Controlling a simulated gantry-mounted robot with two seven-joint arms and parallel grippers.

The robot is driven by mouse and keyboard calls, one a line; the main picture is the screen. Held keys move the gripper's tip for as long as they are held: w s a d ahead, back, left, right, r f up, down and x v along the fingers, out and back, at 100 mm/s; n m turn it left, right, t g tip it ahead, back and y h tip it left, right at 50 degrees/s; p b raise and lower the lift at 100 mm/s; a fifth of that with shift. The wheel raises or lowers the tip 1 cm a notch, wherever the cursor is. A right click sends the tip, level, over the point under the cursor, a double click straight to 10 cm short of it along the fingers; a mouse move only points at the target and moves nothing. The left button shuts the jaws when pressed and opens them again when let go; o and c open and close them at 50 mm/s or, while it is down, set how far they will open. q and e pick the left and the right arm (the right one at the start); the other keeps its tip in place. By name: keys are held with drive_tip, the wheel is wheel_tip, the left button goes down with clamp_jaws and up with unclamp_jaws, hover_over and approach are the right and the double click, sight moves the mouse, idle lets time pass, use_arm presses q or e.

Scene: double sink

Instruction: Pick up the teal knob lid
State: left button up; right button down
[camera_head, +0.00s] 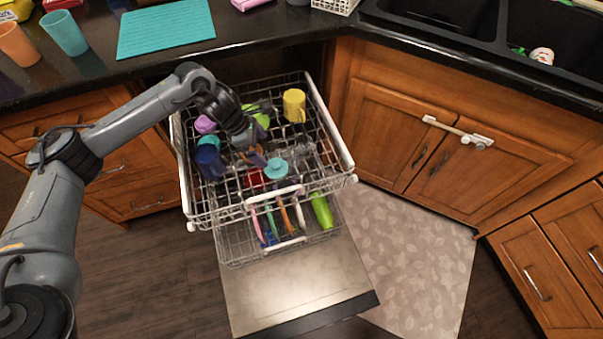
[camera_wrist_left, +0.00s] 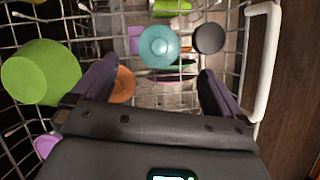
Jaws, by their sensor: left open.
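The teal knob lid (camera_head: 276,170) sits in the front part of the dishwasher's upper rack, its round top facing up. In the left wrist view the teal lid (camera_wrist_left: 159,45) appears ahead of the gap between my fingers, apart from both. My left gripper (camera_head: 254,156) reaches into the space over the upper rack, behind and to the left of the lid in the head view. In the left wrist view its two dark fingers (camera_wrist_left: 155,82) are spread wide with nothing gripped. My right gripper is not in view.
The upper rack (camera_head: 345,150) is pulled out and also holds a yellow mug (camera_head: 294,105), a blue cup (camera_head: 209,161) and a red item (camera_head: 255,178). A green cup (camera_wrist_left: 45,75) is left of my fingers. The rack's white side rail (camera_wrist_left: 262,60) is at right.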

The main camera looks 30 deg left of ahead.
sight(276, 165)
use_arm(q)
drive_tip(key=b+x, duration=0.1)
drive_tip(key=x, duration=0.1)
drive_tip(key=a+b+x, duration=0.1)
drive_tip(key=x, duration=0.1)
drive_tip(key=shift+d+f, duration=0.1)
drive_tip(key=shift+f, duration=0.3)
drive_tip(key=shift+w+d+f, duration=0.1)
drive_tip(key=shift+d+f, duration=0.1)
drive_tip(key=shift+f, duration=0.1)
drive_tip(key=b+x, duration=0.1)
drive_tip(key=x, duration=0.1)
drive_tip(key=b+x, duration=0.1)
drive_tip(key=shift+d+f+b, duration=0.25)
drive_tip(key=shift+f+b, duration=0.1)
drive_tip(key=shift+f, duration=0.05)
drive_tip(key=shift+d+f, duration=0.3)
drive_tip(key=shift+f, duration=0.15)
drive_tip(key=shift+a, duration=0.1)
drive_tip(key=shift+c, duration=0.6)
drive_tip(key=c, duration=0.7)
